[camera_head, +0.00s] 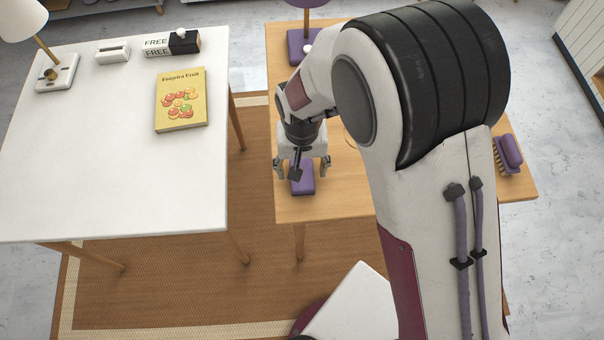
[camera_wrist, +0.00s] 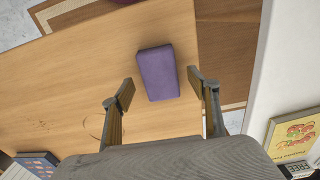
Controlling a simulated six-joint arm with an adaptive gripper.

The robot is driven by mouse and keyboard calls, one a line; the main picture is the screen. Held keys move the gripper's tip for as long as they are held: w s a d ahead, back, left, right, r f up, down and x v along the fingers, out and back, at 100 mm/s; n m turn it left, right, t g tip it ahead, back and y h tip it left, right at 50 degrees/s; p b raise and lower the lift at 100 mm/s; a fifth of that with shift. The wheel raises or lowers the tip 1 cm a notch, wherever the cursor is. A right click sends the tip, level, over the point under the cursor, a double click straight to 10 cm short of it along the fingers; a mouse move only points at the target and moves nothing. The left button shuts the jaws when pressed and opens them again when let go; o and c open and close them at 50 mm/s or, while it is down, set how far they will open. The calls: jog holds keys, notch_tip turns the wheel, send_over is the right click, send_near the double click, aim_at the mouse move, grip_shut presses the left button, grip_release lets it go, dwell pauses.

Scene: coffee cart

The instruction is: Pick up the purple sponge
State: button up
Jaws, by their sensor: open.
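The purple sponge (camera_head: 302,179) lies on the wooden table (camera_head: 340,200), near its left edge in the head view. In the wrist view the sponge (camera_wrist: 158,73) is a plain rounded block, slightly tilted, beyond my fingertips and roughly between their lines. My gripper (camera_head: 302,168) is above the sponge and partly covers it in the head view. In the wrist view my gripper (camera_wrist: 160,88) has its two fingers spread wide apart with nothing between them. No contact with the sponge shows.
A purple brush (camera_head: 508,155) lies at the table's right side. A purple lamp base (camera_head: 300,46) stands at the back. The white table (camera_head: 110,200) on the left holds a yellow book (camera_head: 181,99), a black-and-white box (camera_head: 172,44) and a lamp (camera_head: 57,72). My arm hides much of the wooden table.

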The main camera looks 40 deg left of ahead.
jog(key=shift+f, duration=1.3)
jog(key=c, duration=1)
